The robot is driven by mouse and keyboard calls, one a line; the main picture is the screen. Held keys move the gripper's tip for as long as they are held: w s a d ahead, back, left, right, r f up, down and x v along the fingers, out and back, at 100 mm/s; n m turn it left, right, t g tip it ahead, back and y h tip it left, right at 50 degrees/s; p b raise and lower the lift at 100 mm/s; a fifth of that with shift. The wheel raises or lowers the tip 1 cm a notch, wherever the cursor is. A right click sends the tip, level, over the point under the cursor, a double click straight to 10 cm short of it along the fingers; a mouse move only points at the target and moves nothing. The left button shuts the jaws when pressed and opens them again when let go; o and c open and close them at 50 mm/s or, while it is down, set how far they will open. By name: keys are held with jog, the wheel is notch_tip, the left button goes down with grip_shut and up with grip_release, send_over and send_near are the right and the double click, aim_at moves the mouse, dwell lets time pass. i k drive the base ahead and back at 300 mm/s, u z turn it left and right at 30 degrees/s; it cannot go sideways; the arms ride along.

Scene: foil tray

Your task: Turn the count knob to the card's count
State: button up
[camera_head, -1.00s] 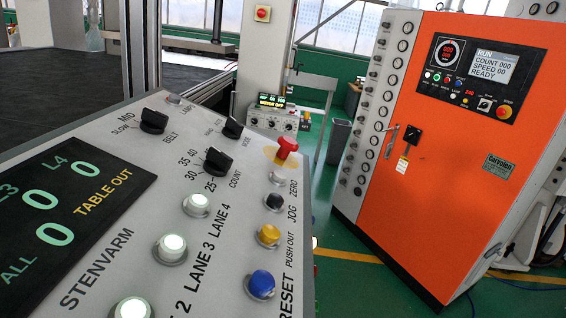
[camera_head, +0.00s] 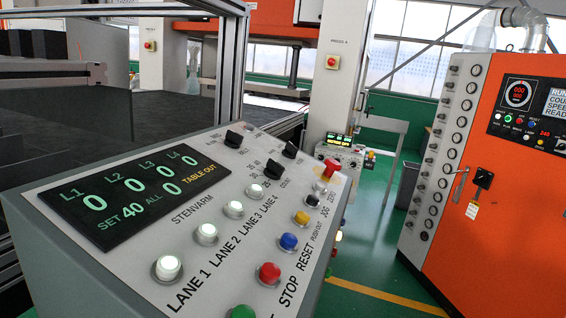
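The count knob (camera_head: 274,168) is a small black knob on the sloped grey control panel (camera_head: 215,180). Its scale numbers are small here, and I cannot read where it points. The black display (camera_head: 120,197) on the panel reads SET 40, ALL 0, zero for L1 to L4, and TABLE OUT in yellow. No card with a readable count shows. My gripper is not in view.
The belt knob (camera_head: 234,139) and another black knob (camera_head: 290,149) flank the count knob. A red mushroom button (camera_head: 330,168) and lit lane buttons (camera_head: 168,267) stand up nearby. An orange cabinet (camera_head: 500,230) with a small tag (camera_head: 472,210) stands right, beyond open green floor.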

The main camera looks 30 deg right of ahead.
aim_at(274, 171)
jog(key=u, duration=0.05)
jog(key=i, duration=0.9)
jog(key=z, duration=0.05)
